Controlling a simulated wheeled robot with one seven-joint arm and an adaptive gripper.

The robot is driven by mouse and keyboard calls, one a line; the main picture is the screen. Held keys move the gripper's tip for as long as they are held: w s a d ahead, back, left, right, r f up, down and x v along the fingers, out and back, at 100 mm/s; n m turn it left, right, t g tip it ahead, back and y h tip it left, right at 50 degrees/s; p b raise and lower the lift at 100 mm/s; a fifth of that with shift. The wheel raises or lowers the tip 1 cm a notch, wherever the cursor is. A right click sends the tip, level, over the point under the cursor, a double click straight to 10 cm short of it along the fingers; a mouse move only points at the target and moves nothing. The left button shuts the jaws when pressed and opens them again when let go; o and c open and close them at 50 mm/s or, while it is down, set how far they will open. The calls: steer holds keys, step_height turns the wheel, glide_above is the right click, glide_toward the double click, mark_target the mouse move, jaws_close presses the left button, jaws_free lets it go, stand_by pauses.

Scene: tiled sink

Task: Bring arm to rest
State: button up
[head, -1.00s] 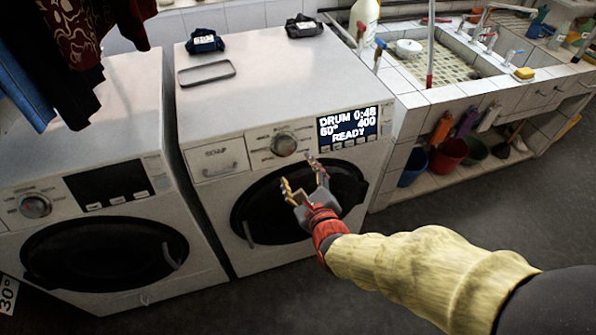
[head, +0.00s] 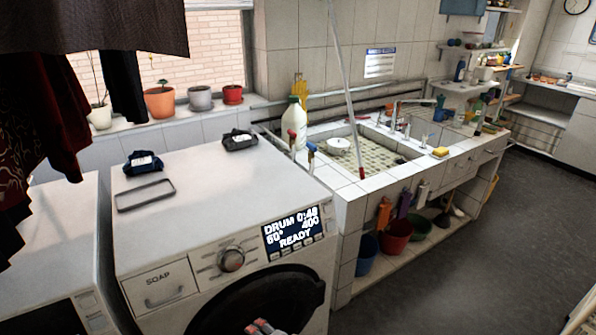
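Only a small red and grey part of my gripper (head: 265,328) shows at the bottom edge of the head view, in front of the dark round door (head: 240,298) of the washing machine. The rest of my arm is out of the frame. Whether the fingers are open or shut cannot be told, and no held object shows. The washing machine's display (head: 292,232) reads DRUM, 60°, 400 and READY.
A second machine (head: 50,240) stands at the left. A frame (head: 145,194) and two dark bundles lie on the washer top. The tiled sink (head: 345,192) stands to the right, with buckets beneath. Dark clothes hang upper left. The floor (head: 470,265) at right is clear.

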steer(key=s+d+r+n+h+p, duration=0.1)
steer(key=s+d+r+n, duration=0.3)
steer(key=d+r, duration=0.8)
steer(key=s+d+r+n+g+h+p, duration=0.1)
steer(key=s+d+r+n, duration=0.4)
steer(key=d+r, duration=0.8)
steer(key=s+d+h+p, duration=0.1)
steer(key=s+d+h, duration=0.1)
steer(key=s, duration=0.1)
steer(key=shift+s+d+r+g+h+p, duration=0.2)
steer(key=shift+s+g+h+p, duration=0.1)
steer(key=shift+h, duration=0.1)
steer(key=shift+w, duration=0.1)
steer(key=c, duration=0.4)
